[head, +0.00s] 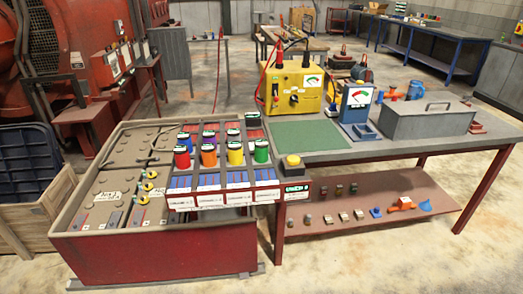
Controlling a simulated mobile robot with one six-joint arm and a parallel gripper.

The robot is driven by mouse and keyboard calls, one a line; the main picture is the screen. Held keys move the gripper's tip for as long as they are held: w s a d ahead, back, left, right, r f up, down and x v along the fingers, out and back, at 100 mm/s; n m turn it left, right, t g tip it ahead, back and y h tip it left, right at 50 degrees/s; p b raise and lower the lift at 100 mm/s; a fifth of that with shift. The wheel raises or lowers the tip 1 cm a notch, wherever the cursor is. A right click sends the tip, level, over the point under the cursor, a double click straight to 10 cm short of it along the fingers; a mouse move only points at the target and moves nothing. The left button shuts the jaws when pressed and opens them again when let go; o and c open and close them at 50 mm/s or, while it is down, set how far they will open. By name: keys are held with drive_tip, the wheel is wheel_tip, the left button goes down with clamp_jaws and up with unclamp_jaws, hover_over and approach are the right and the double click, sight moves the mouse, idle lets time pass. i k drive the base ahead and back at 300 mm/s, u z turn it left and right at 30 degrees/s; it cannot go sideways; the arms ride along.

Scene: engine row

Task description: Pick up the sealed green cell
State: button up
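A green cell (261,153) with a dark top stands upright in the front row of the red-framed rack (160,243), at the right end. A yellow cell (235,155) stands just left of it, then an orange cell (208,157) and a red cell (182,159). More cells stand close behind, among them a purple one (209,139). Whether the green cell is sealed is too small to tell. My gripper is not in view.
Right of the rack is a grey workbench (400,147) with a green mat (306,135), a yellow meter box (291,88), a blue gauge (356,103) and a grey lidded box (428,120). A yellow button (293,162) sits near the green cell. Open floor lies in front.

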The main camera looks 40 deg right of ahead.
sight(260, 145)
drive_tip(key=u, duration=0.6)
drive_tip(key=k, duration=0.1)
drive_tip(key=z, duration=1.75)
drive_tip(key=k, duration=0.9)
drive_tip(key=u, duration=0.1)
drive_tip(key=i, duration=0.65)
drive_tip(key=u, duration=0.05)
